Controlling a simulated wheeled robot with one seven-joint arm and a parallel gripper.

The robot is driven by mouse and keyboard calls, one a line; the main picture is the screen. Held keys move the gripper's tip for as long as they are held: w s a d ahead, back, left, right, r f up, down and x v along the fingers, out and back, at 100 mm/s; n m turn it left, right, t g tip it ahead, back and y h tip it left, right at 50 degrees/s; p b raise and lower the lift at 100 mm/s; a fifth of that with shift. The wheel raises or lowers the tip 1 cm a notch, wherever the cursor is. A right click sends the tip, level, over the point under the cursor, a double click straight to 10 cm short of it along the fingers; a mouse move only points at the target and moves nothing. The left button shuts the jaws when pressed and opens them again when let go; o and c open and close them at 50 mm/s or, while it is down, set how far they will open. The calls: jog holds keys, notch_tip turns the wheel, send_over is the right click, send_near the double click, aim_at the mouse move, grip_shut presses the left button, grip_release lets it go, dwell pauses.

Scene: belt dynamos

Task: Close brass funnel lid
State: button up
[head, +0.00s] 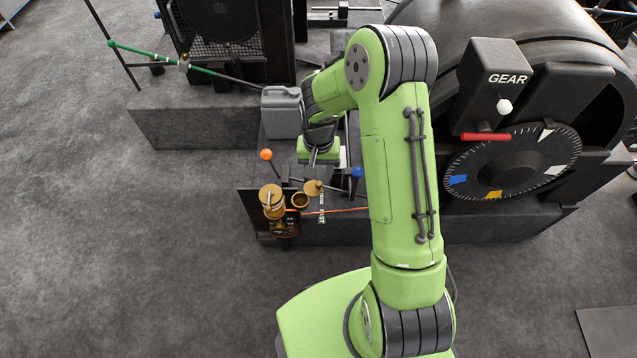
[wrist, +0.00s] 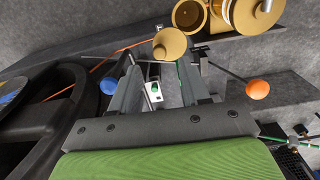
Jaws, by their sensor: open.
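The brass funnel (head: 300,201) stands at the front edge of the dark bench, its round mouth uncovered. Its lid, a brass disc (head: 313,187), is swung out beside the mouth, to the right in the head view. My gripper (head: 314,159) is open and empty, above the bench behind the lid. In the wrist view its fingers (wrist: 160,70) point toward the lid; I cannot tell the exact gap.
A brass cylinder (head: 272,200) stands left of the funnel. An orange-knobbed lever (head: 265,155) and a blue-knobbed lever (head: 356,172) rise on either side of my gripper. A thin orange line (head: 335,211) runs past the funnel. A grey can (head: 281,112) stands behind.

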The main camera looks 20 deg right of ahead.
aim_at(318, 184)
notch_tip(318, 184, down, 6)
jog(key=shift+r+b, duration=0.15)
jog(key=shift+b, duration=0.55)
grip_shut()
